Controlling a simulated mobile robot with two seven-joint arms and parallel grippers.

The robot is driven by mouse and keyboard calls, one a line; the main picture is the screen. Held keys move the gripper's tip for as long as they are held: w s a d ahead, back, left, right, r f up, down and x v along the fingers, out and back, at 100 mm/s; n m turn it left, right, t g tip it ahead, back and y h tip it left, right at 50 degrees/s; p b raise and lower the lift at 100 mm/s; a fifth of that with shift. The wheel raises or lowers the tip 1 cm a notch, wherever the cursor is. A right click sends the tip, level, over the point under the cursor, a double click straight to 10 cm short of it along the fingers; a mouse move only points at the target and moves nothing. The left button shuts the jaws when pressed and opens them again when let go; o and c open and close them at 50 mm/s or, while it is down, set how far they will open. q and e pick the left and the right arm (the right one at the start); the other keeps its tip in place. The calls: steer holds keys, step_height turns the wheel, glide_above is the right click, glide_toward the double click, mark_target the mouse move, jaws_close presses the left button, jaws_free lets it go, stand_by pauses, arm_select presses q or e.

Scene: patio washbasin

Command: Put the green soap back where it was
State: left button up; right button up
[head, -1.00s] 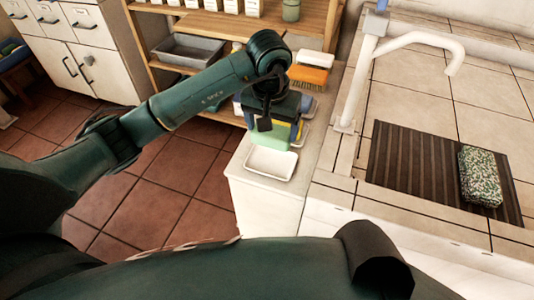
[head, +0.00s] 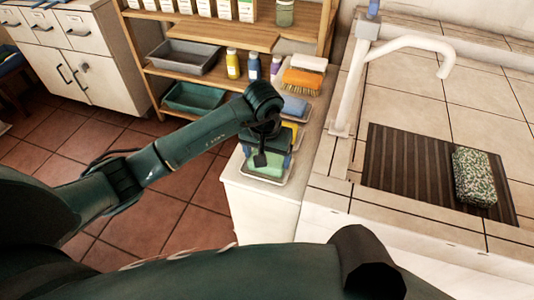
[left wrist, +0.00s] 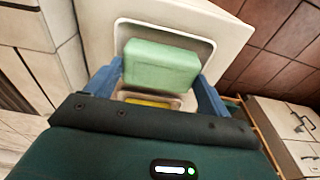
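The green soap (head: 266,161) is a pale green block between the fingers of my left gripper (head: 265,150). In the left wrist view, the soap (left wrist: 161,65) has a blue finger of my left gripper (left wrist: 160,78) close against each end. A white rectangular dish (head: 249,176) is under the soap at the near end of the counter. In the left wrist view, the dish rim (left wrist: 122,38) surrounds the soap; whether it rests on the bottom is hard to tell. My right gripper is not in view.
Behind my gripper are a dish with yellow soap (left wrist: 150,103), a blue bar (head: 294,107) and an orange brush (head: 302,81). A tap (head: 346,90) stands to the right. A speckled green block (head: 474,177) lies on a dark ribbed mat (head: 410,170). Shelves stand behind.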

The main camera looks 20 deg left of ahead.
arm_select(q)
steer(key=o, duration=0.4)
